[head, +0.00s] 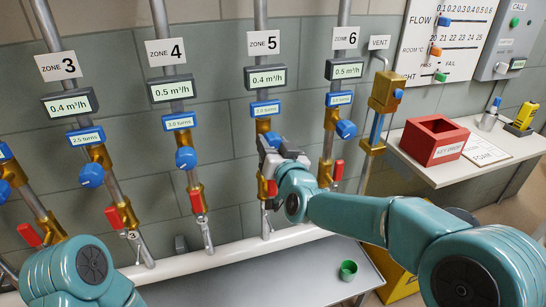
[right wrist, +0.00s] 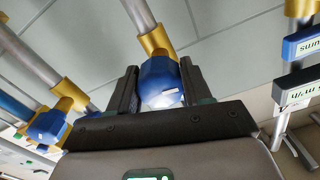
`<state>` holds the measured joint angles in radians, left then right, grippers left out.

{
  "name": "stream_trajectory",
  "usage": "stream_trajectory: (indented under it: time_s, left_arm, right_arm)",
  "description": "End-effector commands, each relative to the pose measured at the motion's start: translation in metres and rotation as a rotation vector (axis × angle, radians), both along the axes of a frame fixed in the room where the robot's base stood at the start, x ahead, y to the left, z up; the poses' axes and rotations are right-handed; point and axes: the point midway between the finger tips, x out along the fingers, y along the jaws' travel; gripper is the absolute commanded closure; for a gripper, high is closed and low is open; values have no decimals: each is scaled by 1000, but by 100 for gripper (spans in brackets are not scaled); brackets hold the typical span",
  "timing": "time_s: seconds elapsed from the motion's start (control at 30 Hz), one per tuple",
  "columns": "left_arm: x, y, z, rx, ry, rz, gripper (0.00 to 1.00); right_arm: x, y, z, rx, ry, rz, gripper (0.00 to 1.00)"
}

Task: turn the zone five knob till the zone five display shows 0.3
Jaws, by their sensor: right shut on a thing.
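The zone five display (head: 268,79) reads 0.4 m³/h in the head view, under the ZONE 5 sign (head: 263,43). A small blue turns display (head: 266,109) sits below it, its figures too small to read surely. The zone five knob (right wrist: 160,82) is blue, on a brass valve, and sits between the two dark fingers of my right gripper (right wrist: 160,92) in the right wrist view. In the head view my right gripper (head: 277,150) is shut on this knob and hides most of it. My left gripper is out of view; only part of my left arm shows at lower left.
Zone 4 knob (head: 186,158) and zone 6 knob (head: 346,130) stand on the neighbouring pipes. Red-handled valves sit below, including the zone 4 one (head: 198,201). A red box (head: 434,142) stands on the right shelf. A green cup (head: 348,270) stands on the grey surface below.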

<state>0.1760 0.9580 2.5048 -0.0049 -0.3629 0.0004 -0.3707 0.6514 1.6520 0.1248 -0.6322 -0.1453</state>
Motion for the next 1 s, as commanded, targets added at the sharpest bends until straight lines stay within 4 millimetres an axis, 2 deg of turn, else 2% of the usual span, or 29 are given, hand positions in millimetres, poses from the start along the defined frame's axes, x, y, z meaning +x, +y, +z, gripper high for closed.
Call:
stream_trajectory:
  time_s: [0.03,0.1,0.43,0.47,0.53,0.87,1.0]
  left_arm:
    - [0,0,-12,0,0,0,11]
    - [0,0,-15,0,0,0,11]
    - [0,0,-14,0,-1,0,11]
    - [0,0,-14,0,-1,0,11]
    - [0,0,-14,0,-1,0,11]
    - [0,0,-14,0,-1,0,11]
    - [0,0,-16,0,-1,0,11]
  right_arm:
    - [0,0,-6,36,11,0,82]
    - [0,0,-4,75,23,0,82]
    - [0,1,-1,97,37,2,82]
    - [0,1,-1,97,37,2,48]
    - [0,0,-1,97,35,1,26]
    - [-2,0,0,96,34,1,26]
    - [-16,-5,0,96,34,1,26]
